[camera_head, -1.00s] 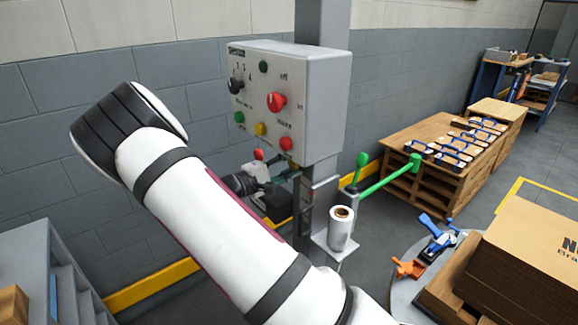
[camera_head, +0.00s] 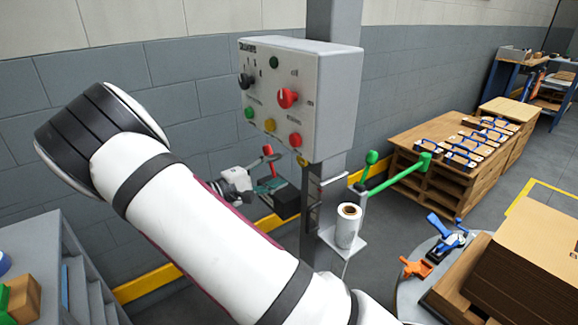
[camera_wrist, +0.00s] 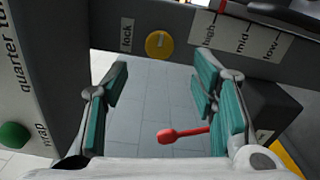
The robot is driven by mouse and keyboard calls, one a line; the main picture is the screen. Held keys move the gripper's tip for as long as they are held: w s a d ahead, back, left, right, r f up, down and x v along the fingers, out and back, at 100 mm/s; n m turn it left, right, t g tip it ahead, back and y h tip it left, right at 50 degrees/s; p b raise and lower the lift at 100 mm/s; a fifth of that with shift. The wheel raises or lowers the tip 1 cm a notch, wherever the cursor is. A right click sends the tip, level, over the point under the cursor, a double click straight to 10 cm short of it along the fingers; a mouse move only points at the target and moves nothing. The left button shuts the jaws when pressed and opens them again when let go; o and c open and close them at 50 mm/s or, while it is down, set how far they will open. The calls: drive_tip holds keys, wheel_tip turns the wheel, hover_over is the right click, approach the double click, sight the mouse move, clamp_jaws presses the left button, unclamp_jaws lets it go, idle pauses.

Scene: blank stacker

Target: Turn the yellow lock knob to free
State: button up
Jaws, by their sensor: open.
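The yellow lock knob (camera_wrist: 159,44) is a round disc with a dark slot mark, on a dark panel beside a "lock" label (camera_wrist: 127,35) in the wrist view. In the head view a small yellow knob (camera_head: 302,161) shows just under the control box, probably the same one. My gripper (camera_wrist: 163,88) is open, with teal pads on both fingers and nothing between them. In the wrist view the knob lies above the fingertips, between their lines, and apart from them. In the head view my gripper (camera_head: 267,186) is below and left of the box.
A red-ended lever (camera_wrist: 184,133) shows between the fingers in the wrist view, with floor behind. The grey control box (camera_head: 335,100) carries several coloured buttons. A green handle (camera_head: 400,172) and a white roll (camera_head: 347,226) stand to the right of the post.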

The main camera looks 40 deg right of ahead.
drive_tip(key=shift+s+a, duration=0.1)
drive_tip(key=shift+a, duration=1.85)
